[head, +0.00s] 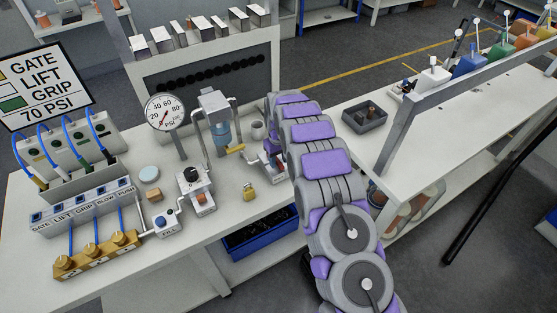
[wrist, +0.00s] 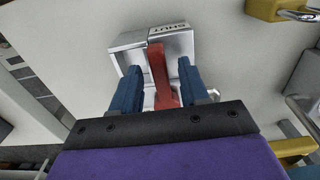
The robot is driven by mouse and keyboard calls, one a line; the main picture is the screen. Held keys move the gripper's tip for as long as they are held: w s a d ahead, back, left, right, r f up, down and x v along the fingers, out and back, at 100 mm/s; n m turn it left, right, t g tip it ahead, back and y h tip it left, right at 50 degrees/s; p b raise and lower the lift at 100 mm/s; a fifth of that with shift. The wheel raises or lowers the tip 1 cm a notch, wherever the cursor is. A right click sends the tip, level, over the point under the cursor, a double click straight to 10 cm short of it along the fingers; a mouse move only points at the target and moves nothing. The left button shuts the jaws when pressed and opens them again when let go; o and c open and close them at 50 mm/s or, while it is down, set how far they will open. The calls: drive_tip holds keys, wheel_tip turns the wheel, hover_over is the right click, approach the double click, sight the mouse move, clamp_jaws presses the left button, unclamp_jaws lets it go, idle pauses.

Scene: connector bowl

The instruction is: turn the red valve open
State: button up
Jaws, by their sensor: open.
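The red valve (wrist: 163,92) shows in the wrist view as a long red lever on a silver block (wrist: 128,41). The block's plate reads "SHUT". My gripper (wrist: 158,67) is open, with one blue finger on each side of the lever. The lever lies between the fingers; I cannot tell whether either finger touches it. The lever's near end runs down behind my gripper's dark front bar and is hidden. In the head view my arm covers most of this spot, and only part of a pale block (head: 272,165) shows at its left edge.
On the bench (head: 130,285) a pressure gauge (head: 165,112), a filter stand with a blue bowl (head: 221,130), a regulator block (head: 196,190) and a small brass piece (head: 249,192) stand left of my arm. A dark tray (head: 364,116) lies to the right.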

drive_tip(key=shift+f, duration=0.2)
drive_tip(key=shift+c, duration=0.4)
clamp_jaws()
